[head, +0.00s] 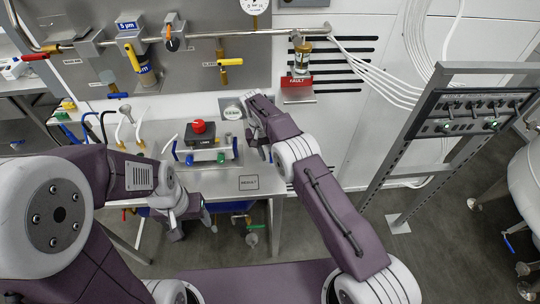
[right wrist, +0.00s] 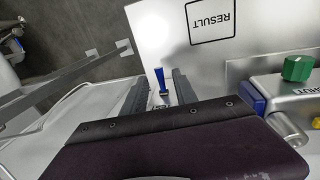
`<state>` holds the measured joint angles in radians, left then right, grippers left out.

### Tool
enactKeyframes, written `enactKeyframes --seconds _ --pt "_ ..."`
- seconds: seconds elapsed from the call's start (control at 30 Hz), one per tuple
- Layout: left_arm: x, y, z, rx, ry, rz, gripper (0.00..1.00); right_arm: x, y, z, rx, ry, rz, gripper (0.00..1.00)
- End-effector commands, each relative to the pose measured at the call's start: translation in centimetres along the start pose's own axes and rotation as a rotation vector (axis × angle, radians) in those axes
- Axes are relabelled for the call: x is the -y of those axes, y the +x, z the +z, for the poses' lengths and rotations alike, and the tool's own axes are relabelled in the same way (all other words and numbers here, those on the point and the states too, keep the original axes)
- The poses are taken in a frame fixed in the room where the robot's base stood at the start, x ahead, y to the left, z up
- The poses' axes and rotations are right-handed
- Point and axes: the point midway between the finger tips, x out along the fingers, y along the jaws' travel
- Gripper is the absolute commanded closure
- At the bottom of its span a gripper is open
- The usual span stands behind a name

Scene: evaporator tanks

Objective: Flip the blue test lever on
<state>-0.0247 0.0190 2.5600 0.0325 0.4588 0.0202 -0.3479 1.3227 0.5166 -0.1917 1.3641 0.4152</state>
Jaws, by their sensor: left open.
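A small blue lever (right wrist: 160,79) shows in the right wrist view, beside the panel marked RESULT (right wrist: 190,45). It appears between the two fingers of my right gripper (right wrist: 160,92), with a gap on each side. In the head view my right gripper (head: 262,143) is at the right end of the bench, and the lever is hidden behind it. My left gripper (head: 188,222) is open and empty, low in front of the bench.
A box with a red button (head: 199,127) stands on the bench left of my right gripper. A green knob (right wrist: 298,68) and a blue piece (right wrist: 252,98) sit on a fitting at the right of the wrist view. A metal switch stand (head: 398,150) is at the right.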

Motion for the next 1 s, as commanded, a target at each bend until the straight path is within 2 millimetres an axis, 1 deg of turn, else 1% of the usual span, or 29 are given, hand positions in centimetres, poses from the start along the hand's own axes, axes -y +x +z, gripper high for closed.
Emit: enactKeyframes --seconds 0.07,0.1,0.13,0.17,0.2,0.3,0.4,0.5,0.83,0.87,0.93,0.97,1.0 --pt "0.0 0.5 0.1 0.000 0.000 0.000 0.37 0.1 -1.5 -0.1 -0.006 0.000 -0.003 0.66" --pt "0.0 0.2 0.0 0.000 0.000 0.000 0.37 0.1 -2.7 -0.2 -0.008 0.000 -0.003 0.66" --pt "0.0 0.1 0.0 0.000 0.000 0.000 0.37 0.1 -3.6 -0.2 -0.008 0.000 -0.003 0.66" --pt "0.0 -0.7 -0.1 0.001 0.000 0.000 0.37 0.0 -4.8 -0.1 -0.007 -0.001 -0.003 0.66" --pt "0.0 -2.2 -0.2 0.001 0.000 0.000 0.37 -0.2 -6.2 -0.1 -0.005 -0.001 -0.002 0.66" --pt "-0.1 -4.3 -0.5 -0.001 0.000 0.000 0.37 -0.3 -7.7 0.0 0.000 -0.001 0.000 0.66" --pt "-0.1 -5.6 -0.6 -0.001 0.000 0.000 0.37 -0.2 -8.2 0.0 0.000 0.000 0.000 0.66" --pt "-0.1 -6.2 -0.7 0.000 0.000 0.000 0.37 -0.1 -8.3 0.0 -0.001 0.000 -0.001 0.66" --pt "-0.1 -6.2 -0.6 0.000 0.000 0.000 0.37 0.0 -8.0 0.0 -0.002 0.000 -0.001 0.66" --pt "-0.1 -6.1 -0.6 0.000 0.000 0.000 0.37 0.0 -8.0 0.0 -0.002 0.000 -0.002 0.66" --pt "-0.1 -5.3 -0.5 0.000 0.000 0.000 0.37 0.2 -7.9 -0.2 -0.006 -0.013 -0.017 0.66" --pt "-0.1 -4.6 -0.5 0.000 0.000 0.000 0.37 0.3 -7.7 -0.3 -0.011 -0.024 -0.031 0.66" --pt "-0.1 -3.4 -0.3 0.000 0.000 0.000 0.37 0.7 -7.6 -0.4 -0.019 -0.048 -0.057 0.66"
